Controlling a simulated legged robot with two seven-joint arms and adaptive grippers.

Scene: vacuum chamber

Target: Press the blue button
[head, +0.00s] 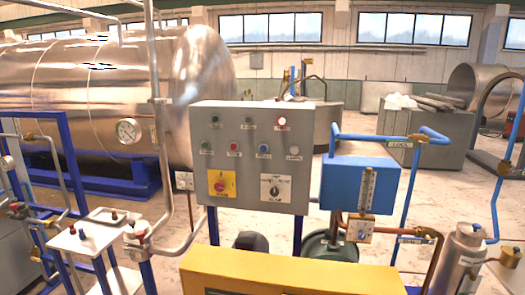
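A grey control panel (250,170) stands upright near the middle of the head view, facing me. The blue button (263,148) is in its second row, between a red button (234,147) on the left and a pale button (293,150) on the right. A green button (207,145) is at the left end of that row. Nothing covers the blue button. Whether it is pressed in is too small to tell. Neither of my grippers shows in this view.
A yellow box (290,275) stands low in front of the panel. A blue box (358,184) with a gauge is to the panel's right. Pipes and a pressure gauge (128,130) are to its left. A red knob (220,186) on a yellow plate and a rotary switch (274,188) sit below the buttons.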

